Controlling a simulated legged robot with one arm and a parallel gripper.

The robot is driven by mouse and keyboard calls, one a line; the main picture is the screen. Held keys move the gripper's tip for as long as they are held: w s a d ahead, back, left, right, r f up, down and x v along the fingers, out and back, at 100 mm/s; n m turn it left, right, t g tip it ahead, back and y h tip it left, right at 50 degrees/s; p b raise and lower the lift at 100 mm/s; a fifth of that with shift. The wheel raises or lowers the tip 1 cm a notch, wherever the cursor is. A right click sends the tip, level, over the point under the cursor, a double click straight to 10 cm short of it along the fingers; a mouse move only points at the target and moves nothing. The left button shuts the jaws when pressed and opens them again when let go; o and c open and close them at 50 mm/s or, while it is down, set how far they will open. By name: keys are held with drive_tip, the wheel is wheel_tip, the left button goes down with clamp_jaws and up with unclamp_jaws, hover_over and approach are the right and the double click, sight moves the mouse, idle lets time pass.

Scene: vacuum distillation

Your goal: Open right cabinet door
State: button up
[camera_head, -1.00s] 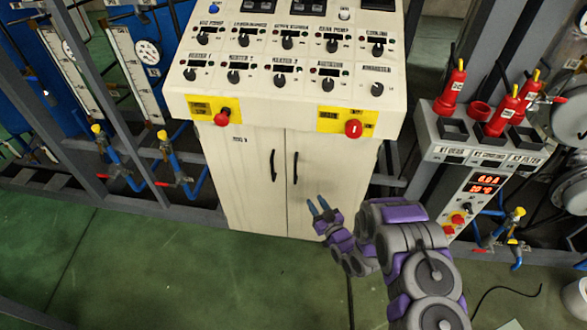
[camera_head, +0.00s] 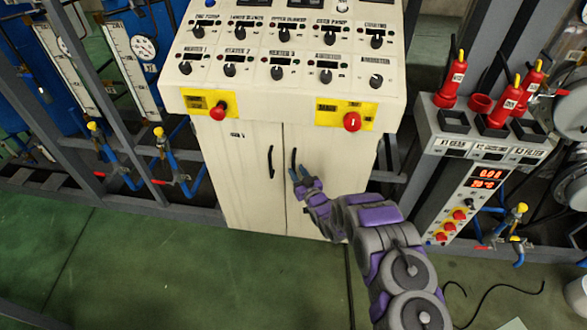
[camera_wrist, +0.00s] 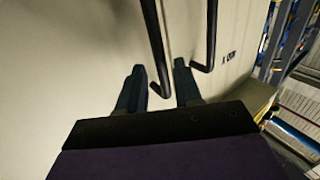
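The right cabinet door (camera_head: 338,165) is pale and shut, under the control panel. Its black vertical handle (camera_head: 294,158) is near the seam between the doors. My gripper (camera_head: 299,172) is at the lower part of this handle. In the wrist view the two dark fingers of my gripper (camera_wrist: 159,70) are apart, open. The lower end of the right door's handle (camera_wrist: 156,50) shows in the gap between them; I cannot tell whether they touch it. The left door's handle (camera_head: 271,162) is just left, and appears right of the fingers in the wrist view (camera_wrist: 211,40).
The left cabinet door (camera_head: 240,180) is shut. A red knob on a yellow plate (camera_head: 352,121) sticks out above the right door. A grey control box (camera_head: 455,185) with red pump-like parts stands to the right. Green floor (camera_head: 170,270) in front is clear.

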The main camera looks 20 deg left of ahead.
sight(294, 168)
drive_tip(key=shift+b+x, duration=0.35)
drive_tip(key=shift+x, duration=1.55)
clamp_jaws()
